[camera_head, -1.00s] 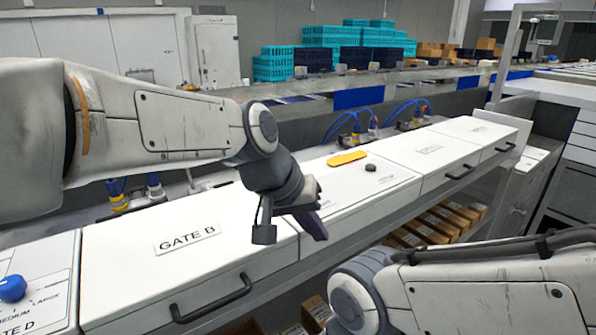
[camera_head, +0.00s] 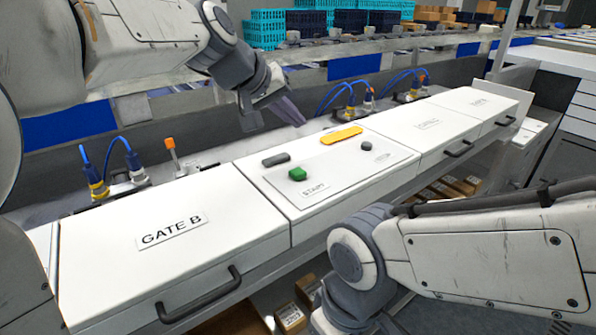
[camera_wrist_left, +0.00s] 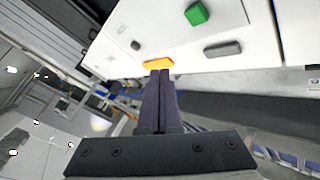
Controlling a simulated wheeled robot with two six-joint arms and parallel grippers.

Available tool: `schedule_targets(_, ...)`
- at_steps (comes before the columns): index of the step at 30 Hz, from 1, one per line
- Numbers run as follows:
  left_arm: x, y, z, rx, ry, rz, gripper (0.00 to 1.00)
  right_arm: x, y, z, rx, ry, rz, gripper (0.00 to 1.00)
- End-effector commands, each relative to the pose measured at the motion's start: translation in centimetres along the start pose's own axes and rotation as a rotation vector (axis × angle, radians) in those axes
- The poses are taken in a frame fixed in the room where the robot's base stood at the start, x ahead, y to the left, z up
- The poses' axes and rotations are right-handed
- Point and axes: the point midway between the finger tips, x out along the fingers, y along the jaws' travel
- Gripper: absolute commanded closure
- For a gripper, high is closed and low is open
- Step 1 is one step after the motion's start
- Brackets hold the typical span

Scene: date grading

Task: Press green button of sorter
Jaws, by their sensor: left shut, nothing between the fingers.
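The green button (camera_head: 298,174) sits on the sorter's light control panel (camera_head: 345,185), above a label reading START. It also shows in the left wrist view (camera_wrist_left: 197,13) at the top, beyond the fingertips. My left gripper (camera_head: 299,119) is shut and empty, raised behind the panel, up and apart from the green button. In the left wrist view its closed fingers (camera_wrist_left: 158,76) point toward the orange bar. My right arm reaches in from the lower right, but its gripper is out of view.
The GATE B cover (camera_head: 170,260) with a handle lies to the left. Blue hoses (camera_head: 337,97) stand behind the panel.

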Motion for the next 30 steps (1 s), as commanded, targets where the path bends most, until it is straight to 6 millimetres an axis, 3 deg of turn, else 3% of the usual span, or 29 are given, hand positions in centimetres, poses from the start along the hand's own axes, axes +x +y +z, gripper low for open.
schedule_targets(18,5.7,-3.8,4.1,0.003,-0.003,0.002,1.0,6.6,0.5,0.3,0.0,0.0,0.0,0.31)
schedule_targets(30,6.1,-4.0,4.4,0.003,-0.003,0.002,1.0,7.1,0.5,0.4,-0.001,0.0,0.0,0.31)
